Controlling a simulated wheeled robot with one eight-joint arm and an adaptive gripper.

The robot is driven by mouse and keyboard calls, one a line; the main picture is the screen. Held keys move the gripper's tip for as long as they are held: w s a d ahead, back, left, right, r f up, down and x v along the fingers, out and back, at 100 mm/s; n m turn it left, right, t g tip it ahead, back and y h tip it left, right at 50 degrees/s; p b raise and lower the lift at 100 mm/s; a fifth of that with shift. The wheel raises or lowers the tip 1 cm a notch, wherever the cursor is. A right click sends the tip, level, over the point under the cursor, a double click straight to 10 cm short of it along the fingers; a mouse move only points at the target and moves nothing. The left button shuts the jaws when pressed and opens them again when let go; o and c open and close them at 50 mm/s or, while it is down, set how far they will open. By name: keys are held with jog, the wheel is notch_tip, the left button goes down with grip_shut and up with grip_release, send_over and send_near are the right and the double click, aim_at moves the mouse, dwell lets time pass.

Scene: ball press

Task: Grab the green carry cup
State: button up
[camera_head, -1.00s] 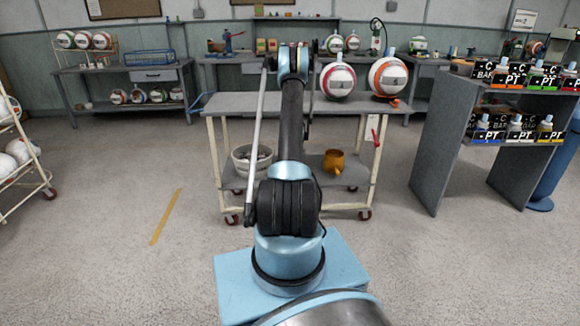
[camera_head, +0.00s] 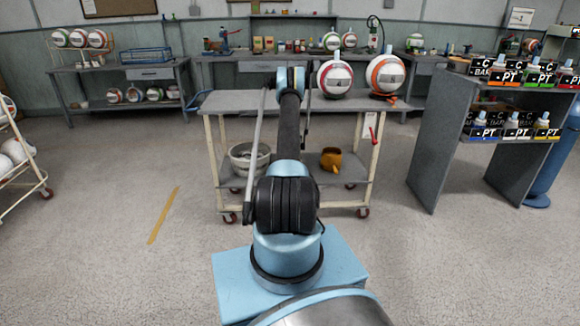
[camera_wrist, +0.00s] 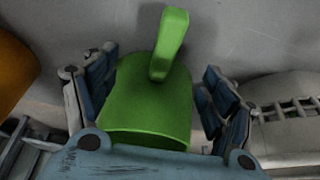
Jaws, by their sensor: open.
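In the wrist view the green carry cup (camera_wrist: 148,105) is between the two spread fingers of my gripper (camera_wrist: 160,66). Its handle (camera_wrist: 171,40) points up in the picture, and its wide rim is toward the palm. My gripper is open, with a finger on each side of the cup. The left finger is close to the cup wall; I cannot tell whether it touches. A small gap shows on the right. In the head view the cup and my gripper are hidden behind my arm.
The cart (camera_head: 225,104) has an orange cup (camera_head: 331,160) and a pale bucket (camera_head: 240,158) on its lower shelf. Two balls (camera_head: 336,80) stand on its top. In the wrist view an orange object (camera_wrist: 14,70) is left and a pale slotted object (camera_wrist: 285,120) right. A dark shelf (camera_head: 438,140) stands right.

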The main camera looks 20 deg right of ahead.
jog(key=shift+x, duration=1.55)
grip_shut()
